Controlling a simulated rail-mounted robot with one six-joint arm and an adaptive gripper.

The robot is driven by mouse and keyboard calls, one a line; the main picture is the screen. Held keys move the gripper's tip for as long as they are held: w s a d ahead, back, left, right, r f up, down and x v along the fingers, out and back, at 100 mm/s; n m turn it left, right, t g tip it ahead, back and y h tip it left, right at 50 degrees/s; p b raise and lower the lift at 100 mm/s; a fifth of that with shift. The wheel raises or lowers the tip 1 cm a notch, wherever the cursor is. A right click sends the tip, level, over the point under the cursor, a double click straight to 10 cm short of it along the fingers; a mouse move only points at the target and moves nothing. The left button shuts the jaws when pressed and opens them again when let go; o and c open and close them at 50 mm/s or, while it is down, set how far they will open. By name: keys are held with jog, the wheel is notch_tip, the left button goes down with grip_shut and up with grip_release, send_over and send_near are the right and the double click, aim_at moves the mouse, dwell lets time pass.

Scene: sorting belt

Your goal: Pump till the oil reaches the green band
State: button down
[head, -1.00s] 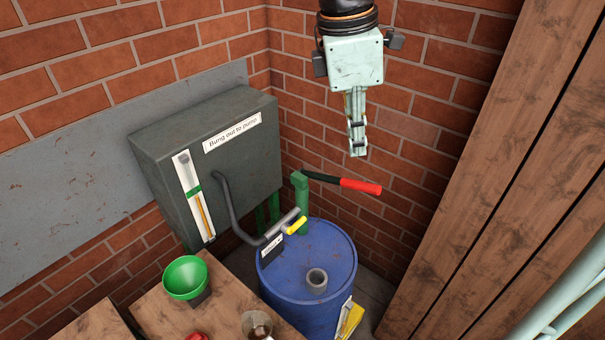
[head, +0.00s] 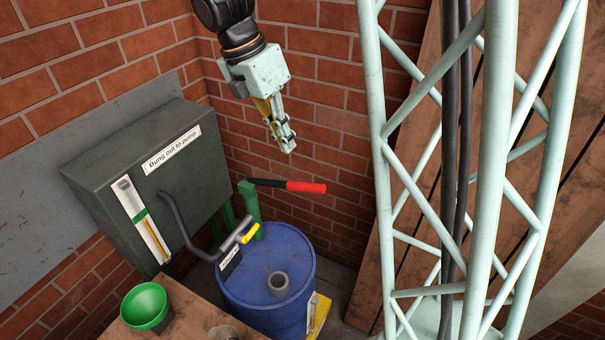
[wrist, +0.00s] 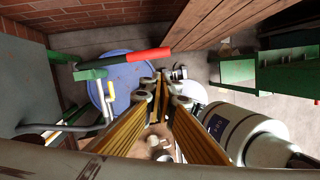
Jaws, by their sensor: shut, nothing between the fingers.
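The pump lever, with a black shaft and red grip (head: 305,187), sticks out to the right, roughly level, from a green post (head: 250,208) beside the blue drum (head: 240,285). The grip also shows in the wrist view (wrist: 150,56), beyond the fingers. My gripper (head: 288,146) is shut and empty, pointing down above the lever and apart from it. The gauge (head: 152,240) on the grey tank has a green band (head: 139,214). A yellow oil column (head: 151,233) stands below the band, its top close to the band's lower edge; the exact gap is too small to tell.
The grey tank (head: 90,185) is labelled "Bung out to pump". A grey hose (head: 180,225) and yellow-handled nozzle (head: 249,234) lie near the drum top, which bears a grey ring (head: 278,283). A green funnel (head: 145,306) stands on the wooden bench. Brick walls are close behind.

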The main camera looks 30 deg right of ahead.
aim_at(307, 184)
jog(key=shift+w+d+f+n+g+p, duration=0.15)
jog(key=shift+w+d+f+n+p, duration=0.1)
jog(key=shift+w+f+n, duration=0.35)
jog(key=shift+w+d+f+n+g+p, duration=0.1)
jog(key=shift+w+d+f+n+p, duration=0.15)
jog(key=shift+w+f+n, duration=0.35)
jog(key=shift+w+d+f+n+g+p, duration=0.2)
jog(key=shift+w+d+f+n, duration=0.15)
jog(key=shift+w, duration=0.45)
jog(key=shift+f, duration=0.1)
jog(key=shift+x, duration=6.9)
jog(key=shift+w+d, duration=0.1)
jog(key=shift+d, duration=0.1)
jog(key=shift+d+f+t+b, duration=0.15)
jog(key=shift+t+b, duration=0.1)
jog(key=shift+b, duration=0.15)
